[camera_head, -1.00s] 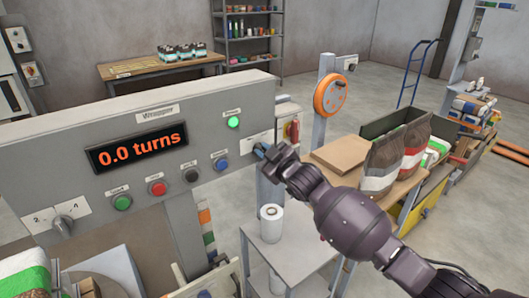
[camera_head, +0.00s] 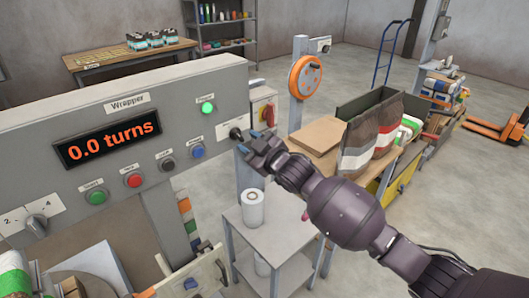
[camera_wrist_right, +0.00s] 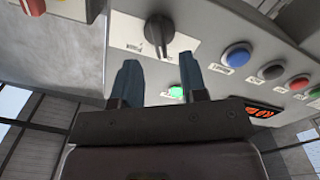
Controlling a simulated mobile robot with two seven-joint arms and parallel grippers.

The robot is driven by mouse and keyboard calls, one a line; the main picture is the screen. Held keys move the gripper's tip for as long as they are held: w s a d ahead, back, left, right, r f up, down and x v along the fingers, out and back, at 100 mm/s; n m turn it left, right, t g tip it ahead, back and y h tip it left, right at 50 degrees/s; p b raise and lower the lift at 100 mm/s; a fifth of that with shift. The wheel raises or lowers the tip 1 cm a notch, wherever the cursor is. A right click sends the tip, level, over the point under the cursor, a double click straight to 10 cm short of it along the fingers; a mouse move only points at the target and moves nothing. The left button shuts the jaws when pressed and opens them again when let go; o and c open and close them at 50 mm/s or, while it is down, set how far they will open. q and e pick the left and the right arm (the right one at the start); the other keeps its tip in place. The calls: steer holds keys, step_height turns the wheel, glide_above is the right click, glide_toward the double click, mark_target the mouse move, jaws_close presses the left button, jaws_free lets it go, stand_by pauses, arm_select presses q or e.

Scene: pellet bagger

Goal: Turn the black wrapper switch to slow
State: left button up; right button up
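The black wrapper switch (camera_head: 237,133) is a knob at the right end of the grey wrapper panel (camera_head: 60,122). In the right wrist view the black switch (camera_wrist_right: 158,30) sits on a white plate with small labels, which I cannot read for certain. My right gripper (camera_head: 252,142) is just right of and below the switch in the head view. In the wrist view its two blue fingers (camera_wrist_right: 160,62) are apart with nothing between them, and the knob lies beyond their tips, roughly centred. My left gripper is not in view.
The panel carries a lit display (camera_head: 107,138) reading 0.0 turns, a lit green lamp (camera_head: 208,108) and several buttons. A red switch (camera_head: 264,114) is close right of the gripper. A grey stand with white rolls (camera_head: 253,207) is below my right arm.

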steer(key=v, duration=0.6)
steer(key=shift+s+d, duration=0.2)
steer(key=shift+s, duration=0.05)
steer(key=s+d+f+m+h, duration=0.7)
steer(key=s+d+f+m, duration=0.2)
steer(key=s+d+f, duration=0.45)
steer(key=s+d+f+m+g+h, duration=0.1)
steer(key=s+d+f+h, duration=0.1)
steer(key=s+d+f, duration=0.2)
steer(key=s+d+f+m+g+h, duration=0.1)
steer(key=s+d+f, duration=0.3)
steer(key=s+f, duration=0.6)
steer(key=s+m, duration=0.1)
steer(key=s, duration=0.2)
steer(key=shift+s+g+h, duration=0.35)
steer(key=shift+g+h, duration=0.05)
steer(key=shift+w+a, duration=0.1)
